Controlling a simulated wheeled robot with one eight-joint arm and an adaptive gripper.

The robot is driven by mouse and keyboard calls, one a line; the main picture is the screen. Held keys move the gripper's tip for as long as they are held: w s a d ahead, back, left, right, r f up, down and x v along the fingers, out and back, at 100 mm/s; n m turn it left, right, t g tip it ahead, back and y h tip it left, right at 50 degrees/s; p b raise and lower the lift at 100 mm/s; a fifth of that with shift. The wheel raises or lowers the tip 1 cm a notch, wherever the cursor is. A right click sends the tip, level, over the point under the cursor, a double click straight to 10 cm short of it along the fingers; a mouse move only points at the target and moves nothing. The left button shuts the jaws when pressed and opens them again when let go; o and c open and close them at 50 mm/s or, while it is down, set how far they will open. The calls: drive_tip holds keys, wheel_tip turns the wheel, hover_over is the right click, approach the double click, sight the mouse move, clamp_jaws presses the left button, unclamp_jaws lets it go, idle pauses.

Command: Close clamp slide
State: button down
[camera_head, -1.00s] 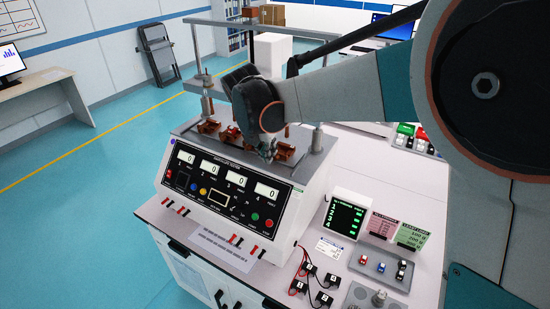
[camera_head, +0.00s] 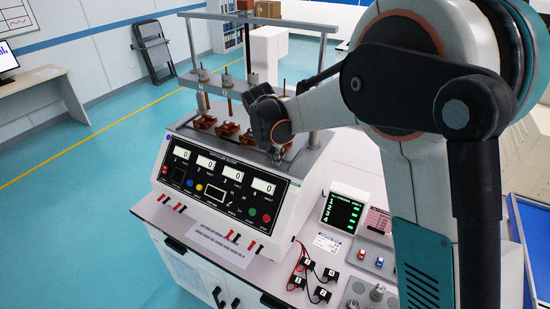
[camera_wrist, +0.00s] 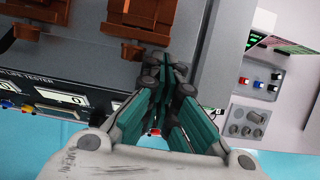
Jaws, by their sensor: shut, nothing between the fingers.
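The insertion tester (camera_head: 235,185) is a white box with a black front panel and several lit displays. Brown-orange clamps (camera_head: 228,130) stand in a row on its grey top, under a raised frame. My gripper (camera_head: 275,154) is over the right end of the row and partly hides the clamps there. In the wrist view my gripper (camera_wrist: 166,66) is shut and empty, its fingertips just below a brown clamp slide (camera_wrist: 135,50). I cannot tell whether they touch. Another brown clamp (camera_wrist: 36,22) shows at the upper left.
Metal posts and a crossbar (camera_head: 265,20) rise around the clamps, close to my arm. A small green-text screen (camera_head: 342,212) and black blocks with red leads (camera_head: 318,293) lie on the bench right of the tester. A blue-topped surface (camera_head: 530,235) is at far right.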

drive_tip(key=shift+w+d, duration=0.45)
drive_tip(key=shift+w, duration=0.25)
drive_tip(key=shift+w+d, duration=0.4)
drive_tip(key=shift+w, duration=0.3)
drive_tip(key=shift+r, duration=0.1)
drive_tip(key=shift+s+a, duration=0.1)
